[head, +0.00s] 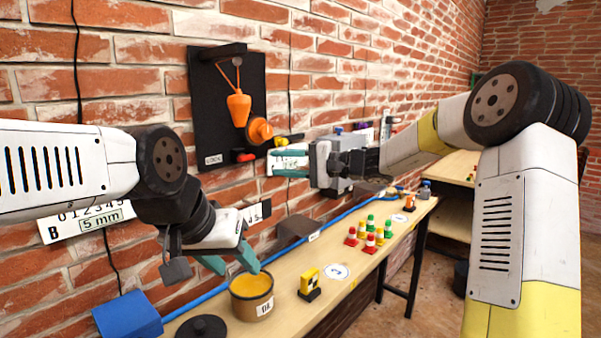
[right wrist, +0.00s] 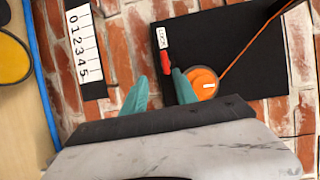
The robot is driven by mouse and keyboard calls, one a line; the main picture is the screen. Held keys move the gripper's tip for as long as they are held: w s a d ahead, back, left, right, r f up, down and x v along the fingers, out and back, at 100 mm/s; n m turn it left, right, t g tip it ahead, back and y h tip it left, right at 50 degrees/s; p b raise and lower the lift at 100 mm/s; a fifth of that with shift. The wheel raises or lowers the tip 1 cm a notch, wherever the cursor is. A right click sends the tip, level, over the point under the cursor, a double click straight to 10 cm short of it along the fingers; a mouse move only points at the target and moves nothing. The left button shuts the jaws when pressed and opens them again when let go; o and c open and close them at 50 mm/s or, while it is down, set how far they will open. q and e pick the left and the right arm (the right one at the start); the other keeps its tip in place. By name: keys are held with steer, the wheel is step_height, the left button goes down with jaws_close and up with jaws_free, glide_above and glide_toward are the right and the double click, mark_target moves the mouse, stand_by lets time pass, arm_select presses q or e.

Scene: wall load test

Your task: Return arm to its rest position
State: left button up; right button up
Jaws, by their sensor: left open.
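My left arm comes in from the left. Its gripper (head: 228,262) is open and empty, its teal fingers beside and just above a tub of yellow stuff (head: 252,284) on the bench. My right arm reaches in from the right toward the wall. Its gripper (head: 278,162) has its teal fingers apart near a black wall panel. In the right wrist view the two fingers (right wrist: 158,95) show a gap with nothing held between them. The panel (head: 208,110) carries an orange plumb bob (head: 239,108), an orange knob (head: 260,131) and a red lever (right wrist: 164,63).
The wooden bench (head: 287,312) runs along the brick wall. On it are a blue block (head: 128,314), a black lid (head: 201,328), a yellow-black block (head: 309,281) and several red, yellow and green pieces. A blue hose (head: 333,222) lies along the back. Open floor shows at right.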

steer(key=s+d+f+n+h, duration=0.25)
steer(key=s+d+h, duration=0.25)
steer(key=s, duration=0.6)
steer(key=s+d+f+n+h, duration=0.1)
steer(key=s+d+f+h, duration=0.35)
steer(key=s, duration=0.65)
steer(key=s+d+t+h, duration=0.1)
steer(key=s+d+h, duration=0.1)
steer(key=s+d, duration=0.2)
steer(key=s+d+f+t+h, duration=0.1)
steer(key=s+d+h, duration=0.2)
steer(key=d, duration=0.7)
steer(key=shift+s+d+f, duration=0.3)
steer(key=shift+s, duration=0.85)
